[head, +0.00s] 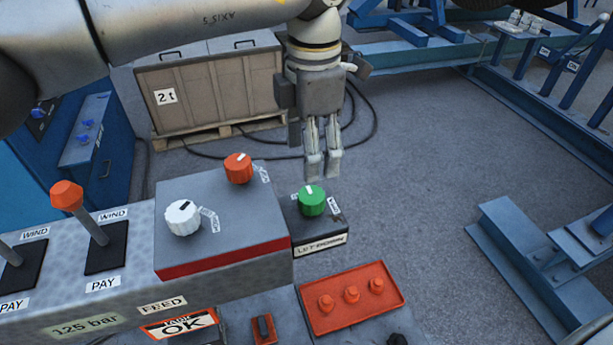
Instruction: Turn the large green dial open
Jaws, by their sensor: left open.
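The large green dial (311,200) sits on a small dark box at the right of the control console, above a label reading LET DOWN. A white mark shows on its top. My left gripper (323,172) comes down from the top of the head view, fingers pointing downward. It is open and empty, with its fingertips just behind and slightly right of the dial in the picture. I see no contact between them, though the exact height gap is hard to judge. My right gripper is not in view.
An orange dial (238,168) and a white dial (183,217) stand on the raised grey box to the left. Orange-topped levers (67,196) are farther left. A red panel (350,298) with buttons lies in front. Blue steel frames stand at right; the floor between is clear.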

